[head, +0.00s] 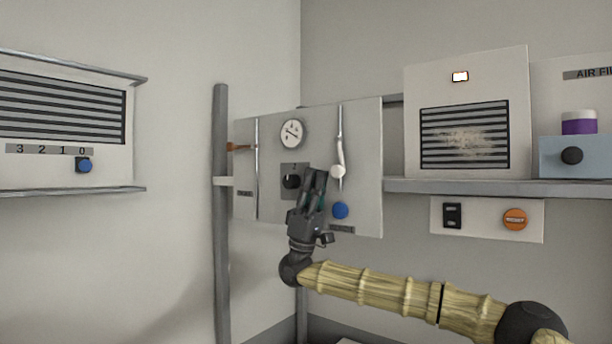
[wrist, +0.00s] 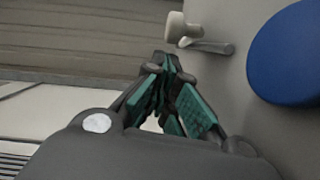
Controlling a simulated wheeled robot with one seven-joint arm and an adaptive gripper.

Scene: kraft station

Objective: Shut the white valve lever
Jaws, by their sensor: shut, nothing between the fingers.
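The white valve lever (head: 340,154) is on a thin vertical pipe on the right half of the grey wall panel. It points down, roughly along the pipe, and ends in a round pale knob. In the wrist view a pale knob on a short grey stem (wrist: 180,28) shows just beyond the fingertips, probably the lever's end. My gripper (head: 315,174) is in front of the panel, just left of the lever knob, pointing up. Its fingers (wrist: 168,66) are together and empty. I cannot tell whether they touch the knob, but a small gap seems to show.
A blue button (head: 340,210) sits below the lever, close to my gripper's right side, and is large in the wrist view (wrist: 296,56). The panel (head: 362,150) also has a gauge (head: 291,133), a black switch (head: 291,181) and an orange lever (head: 238,147). A shelf (head: 480,187) is at right.

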